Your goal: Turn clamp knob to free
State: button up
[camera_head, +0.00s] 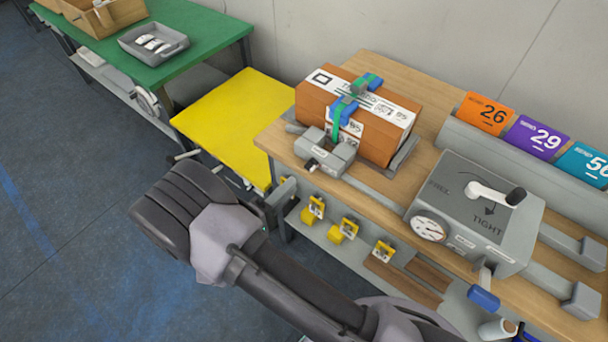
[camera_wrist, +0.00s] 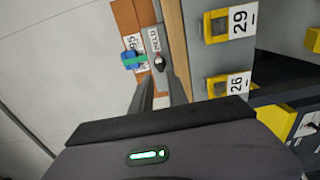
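A grey clamp box (camera_head: 465,235) with FREE and TIGHT printed on top stands on the wooden bench, at the right in the head view. Its pale lever with a black knob (camera_head: 515,196) extends right, away from FREE; TIGHT is nearer the front. The brown carton (camera_head: 340,100) sits farther left against a grey jaw block (camera_head: 322,152) with a small dark knob. My gripper (camera_wrist: 160,85) has its two fingers apart and empty in the wrist view, facing the jaw block (camera_wrist: 151,42). In the head view my arm hides most of the gripper.
A round dial (camera_head: 428,229) and blue-handled lever (camera_head: 484,297) are on the clamp box's front. Numbered cards (camera_head: 538,139) stand behind it. A yellow table (camera_head: 235,115) and green table (camera_head: 190,50) lie left.

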aim_at(307, 169)
jog(key=b+x, duration=0.1)
jog(key=x, duration=0.5)
jog(key=shift+w+d, duration=0.25)
jog(key=shift+w, duration=0.1)
grip_shut()
